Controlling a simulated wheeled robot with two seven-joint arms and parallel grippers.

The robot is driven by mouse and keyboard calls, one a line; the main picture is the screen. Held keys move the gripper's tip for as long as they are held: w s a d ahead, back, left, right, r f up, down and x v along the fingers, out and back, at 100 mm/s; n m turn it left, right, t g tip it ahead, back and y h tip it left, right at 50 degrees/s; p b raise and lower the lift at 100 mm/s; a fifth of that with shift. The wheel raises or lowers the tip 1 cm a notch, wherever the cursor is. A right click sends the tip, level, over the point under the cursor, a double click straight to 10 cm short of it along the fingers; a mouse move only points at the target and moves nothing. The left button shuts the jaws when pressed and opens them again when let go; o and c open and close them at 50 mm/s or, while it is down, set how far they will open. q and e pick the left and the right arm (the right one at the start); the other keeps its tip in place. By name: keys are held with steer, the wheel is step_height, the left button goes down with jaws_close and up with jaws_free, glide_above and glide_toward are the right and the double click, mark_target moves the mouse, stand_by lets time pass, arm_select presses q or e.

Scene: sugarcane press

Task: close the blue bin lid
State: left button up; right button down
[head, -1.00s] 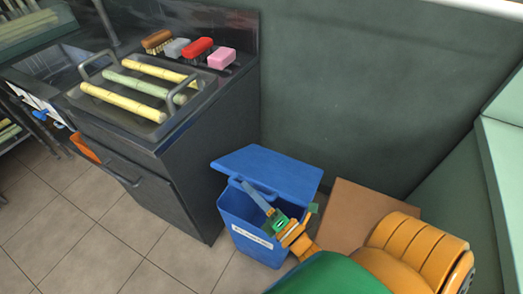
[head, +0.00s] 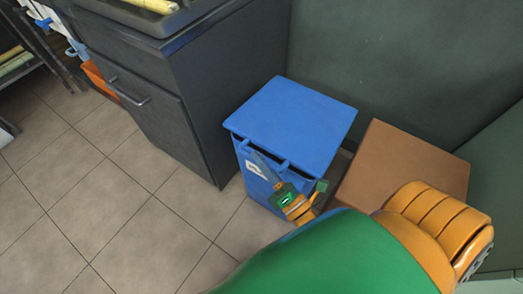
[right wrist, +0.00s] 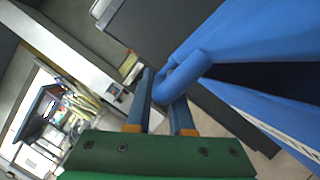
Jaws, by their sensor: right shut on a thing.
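The blue bin (head: 262,188) stands on the floor beside the dark cabinet, with a white label on its front. Its blue lid (head: 295,115) lies almost flat over the top, with a dark gap showing under its front edge. In the right wrist view the lid (right wrist: 245,45) is above the bin wall (right wrist: 265,120), with a dark wedge-shaped gap between them. My right gripper (head: 265,168) is at the bin's front. It is shut on the lid's looped blue handle (right wrist: 180,75), which sits between its fingers. My left gripper is not in view.
A brown box (head: 408,170) stands close to the right of the bin. The dark cabinet (head: 185,100) is to the left, and a green wall (head: 420,60) is behind. The tiled floor (head: 130,210) at front left is clear.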

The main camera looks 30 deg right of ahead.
steer(key=c, duration=0.8)
jaws_free()
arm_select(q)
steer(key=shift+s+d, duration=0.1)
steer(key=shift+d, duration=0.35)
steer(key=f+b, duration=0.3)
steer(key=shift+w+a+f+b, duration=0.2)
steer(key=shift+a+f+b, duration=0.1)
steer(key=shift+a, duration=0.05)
arm_select(e)
steer(key=v, duration=1)
steer(key=f+v, duration=0.1)
steer(key=v, duration=0.4)
steer(key=shift+d, duration=0.35)
